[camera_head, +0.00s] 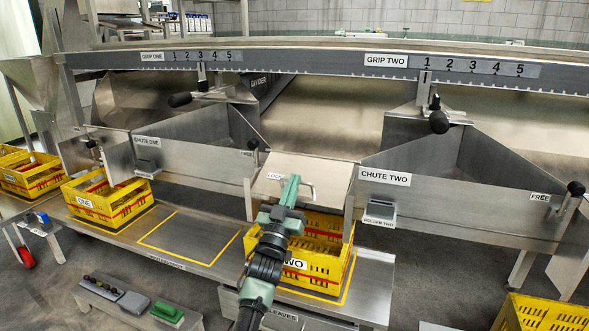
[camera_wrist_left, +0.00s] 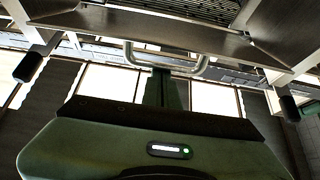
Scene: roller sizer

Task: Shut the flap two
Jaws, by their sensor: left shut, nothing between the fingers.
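Flap two (camera_head: 325,180) is the pale metal panel at the left end of chute two (camera_head: 440,197), marked LOCK, with a small bar handle (camera_head: 309,187). It looks tilted above the yellow crate two (camera_head: 335,262); its exact angle is hard to tell. My left gripper (camera_head: 291,180) is in front of the flap, its shut fingers beside the handle. In the left wrist view the handle (camera_wrist_left: 165,60) crosses just ahead of the fingers (camera_wrist_left: 163,88); I cannot tell whether they touch. Nothing is held. My right gripper is not in view.
Chute one (camera_head: 195,140) is to the left, with yellow crate one (camera_head: 108,200) near its outlet. An empty yellow-outlined place (camera_head: 190,240) lies between the crates. A low stand (camera_head: 140,305) holds small items at front left. Another yellow crate (camera_head: 540,315) stands at front right.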

